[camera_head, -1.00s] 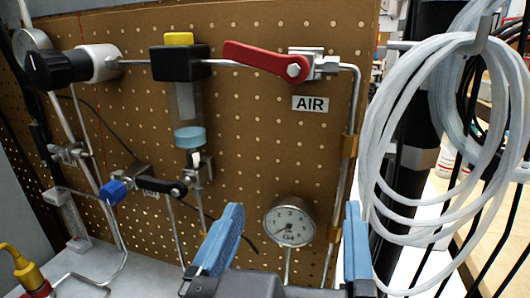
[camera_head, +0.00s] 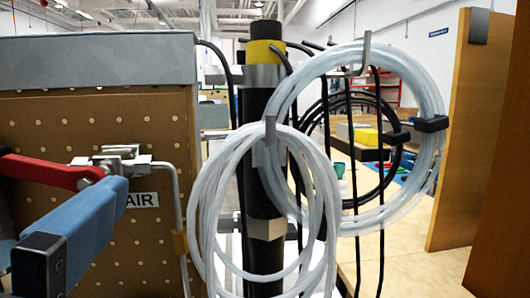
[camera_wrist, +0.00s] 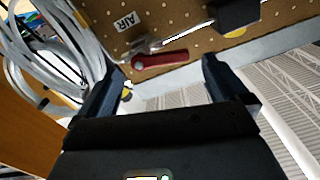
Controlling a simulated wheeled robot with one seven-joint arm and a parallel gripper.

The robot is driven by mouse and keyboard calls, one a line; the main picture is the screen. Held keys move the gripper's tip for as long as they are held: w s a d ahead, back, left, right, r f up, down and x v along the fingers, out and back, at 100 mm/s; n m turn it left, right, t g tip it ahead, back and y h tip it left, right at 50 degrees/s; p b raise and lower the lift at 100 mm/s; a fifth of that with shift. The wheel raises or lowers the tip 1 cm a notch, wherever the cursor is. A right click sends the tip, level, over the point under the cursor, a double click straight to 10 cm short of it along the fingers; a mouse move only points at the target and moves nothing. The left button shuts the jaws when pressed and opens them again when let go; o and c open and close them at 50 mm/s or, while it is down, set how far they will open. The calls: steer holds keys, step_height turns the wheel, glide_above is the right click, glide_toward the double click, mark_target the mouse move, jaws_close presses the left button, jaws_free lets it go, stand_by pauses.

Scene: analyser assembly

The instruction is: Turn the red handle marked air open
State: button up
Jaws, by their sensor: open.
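The red handle (camera_head: 48,172) is at the left edge of the head view and points left from its pivot on the metal valve (camera_head: 118,160). In the wrist view the red handle (camera_wrist: 165,59) lies across the space beyond the fingertips. The AIR label (camera_head: 143,200) is partly covered by a blue finger (camera_head: 75,232) of mine; it shows whole in the wrist view (camera_wrist: 127,20). My gripper (camera_wrist: 164,68) is open and empty, with one finger to each side of the handle in the picture. I cannot tell contact or depth. The other finger is out of the head view.
A brown perforated panel (camera_head: 150,118) carries the valve and a metal pipe (camera_head: 182,215). White coiled tubing (camera_head: 205,215) hangs on a black post (camera_head: 262,190) just right of the panel. A wooden board (camera_head: 462,130) stands farther right.

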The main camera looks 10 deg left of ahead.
mark_target(54, 174)
steer(key=shift+x, duration=1.45)
steer(key=shift+c, duration=0.3)
steer(key=c, duration=0.9)
steer(key=shift+n+p, duration=0.7)
steer(key=shift+p, duration=0.15)
steer(key=shift+c, duration=0.2)
steer(key=shift+f+n+p, duration=0.3)
steer(key=shift+n+p, duration=0.2)
steer(key=shift+n, duration=0.3)
steer(key=o, duration=1)
